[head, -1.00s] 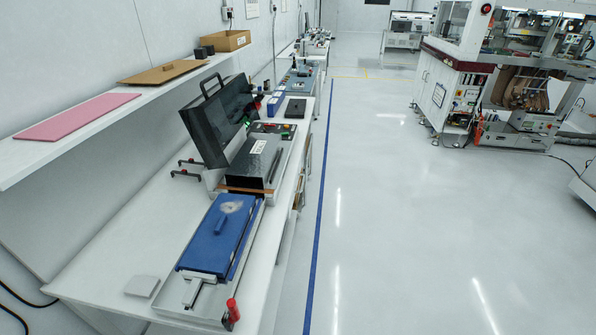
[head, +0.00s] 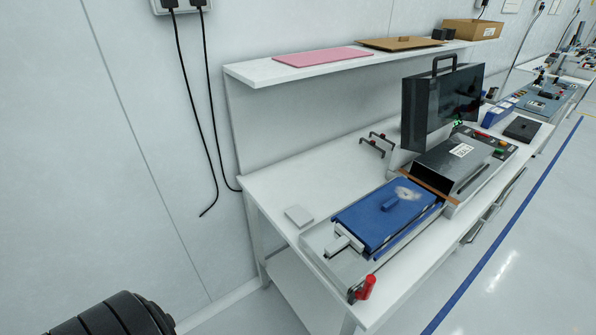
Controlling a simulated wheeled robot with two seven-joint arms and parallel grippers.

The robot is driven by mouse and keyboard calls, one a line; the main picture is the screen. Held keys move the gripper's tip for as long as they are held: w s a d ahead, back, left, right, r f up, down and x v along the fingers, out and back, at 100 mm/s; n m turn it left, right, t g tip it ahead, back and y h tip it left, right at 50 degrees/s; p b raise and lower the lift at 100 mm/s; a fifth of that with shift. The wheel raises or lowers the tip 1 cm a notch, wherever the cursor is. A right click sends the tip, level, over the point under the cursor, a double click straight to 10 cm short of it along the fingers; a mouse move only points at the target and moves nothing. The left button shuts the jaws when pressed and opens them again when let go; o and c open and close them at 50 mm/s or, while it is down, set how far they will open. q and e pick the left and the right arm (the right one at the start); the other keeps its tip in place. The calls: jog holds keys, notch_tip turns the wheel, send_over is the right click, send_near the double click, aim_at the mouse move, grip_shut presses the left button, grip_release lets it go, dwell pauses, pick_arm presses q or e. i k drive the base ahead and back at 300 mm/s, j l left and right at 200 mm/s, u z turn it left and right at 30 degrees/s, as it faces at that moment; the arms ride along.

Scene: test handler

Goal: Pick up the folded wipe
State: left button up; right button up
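The folded wipe appears to be the small flat pale-grey square (head: 298,215) lying on the white bench top, near the bench's left end. It lies apart from the tray and the blue plate to its right, with bare bench around it. Neither of my grippers is in view, so I cannot see whether they are open or shut. A black ribbed part at the bottom left looks like a piece of my own arm.
A blue plate (head: 375,222) with a pale dusty patch lies right of the wipe. A red-handled clamp (head: 366,287) stands at the front edge. A black open-lidded unit (head: 452,160) is behind. A shelf (head: 255,74) overhangs the rear. Cables (head: 207,140) hang on the wall.

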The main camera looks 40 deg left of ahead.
aim_at(299, 217)
jog(key=u, duration=1.05)
